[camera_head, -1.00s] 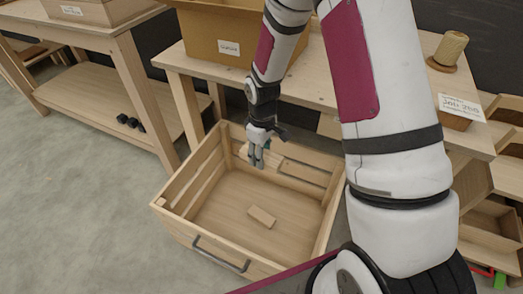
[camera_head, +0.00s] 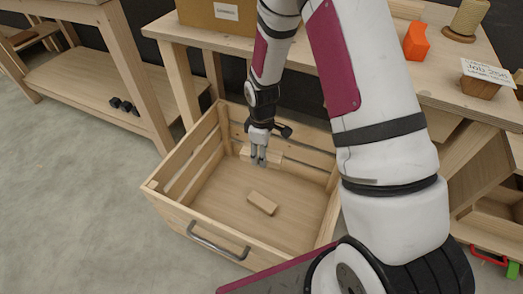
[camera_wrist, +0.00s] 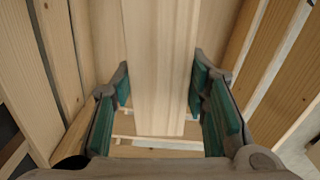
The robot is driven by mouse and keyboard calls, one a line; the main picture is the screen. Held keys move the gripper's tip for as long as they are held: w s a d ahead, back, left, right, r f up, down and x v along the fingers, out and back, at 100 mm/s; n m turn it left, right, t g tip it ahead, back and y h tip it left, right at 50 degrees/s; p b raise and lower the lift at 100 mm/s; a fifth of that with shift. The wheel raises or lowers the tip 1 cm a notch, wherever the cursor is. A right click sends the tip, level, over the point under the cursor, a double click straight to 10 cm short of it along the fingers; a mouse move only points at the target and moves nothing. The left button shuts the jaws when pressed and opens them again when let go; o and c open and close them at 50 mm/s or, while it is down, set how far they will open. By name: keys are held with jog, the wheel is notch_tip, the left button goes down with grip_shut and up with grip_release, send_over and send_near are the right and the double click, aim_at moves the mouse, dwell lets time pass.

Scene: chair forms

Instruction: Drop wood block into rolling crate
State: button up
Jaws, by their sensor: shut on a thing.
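The rolling crate (camera_head: 166,212) is a slatted wooden box with a dark metal handle on its front, standing on the floor. My gripper (camera_head: 259,160) points down inside the crate's outline, near its back wall. In the wrist view, my gripper (camera_wrist: 160,88) is shut on a long pale wood block (camera_wrist: 160,50) between its green-padded fingers. The crate's slats show on both sides of that block. Another small wood block (camera_head: 262,203) lies on the crate floor, in front of the gripper. The gap between the held block and the crate floor is unclear.
A wooden workbench (camera_head: 180,32) stands behind the crate, with a cardboard box (camera_head: 205,12), an orange piece (camera_head: 416,42) and a thread spool (camera_head: 468,18) on it. Another bench stands at left, with dark dumbbells (camera_head: 123,106) on its low shelf. Grey floor is open at left.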

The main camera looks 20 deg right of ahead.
jog(key=shift+f+b, duration=0.65)
jog(key=shift+f, duration=0.65)
jog(key=o, duration=1.3)
notch_tip(320, 180, up, 11)
jog(key=shift+r, duration=0.55)
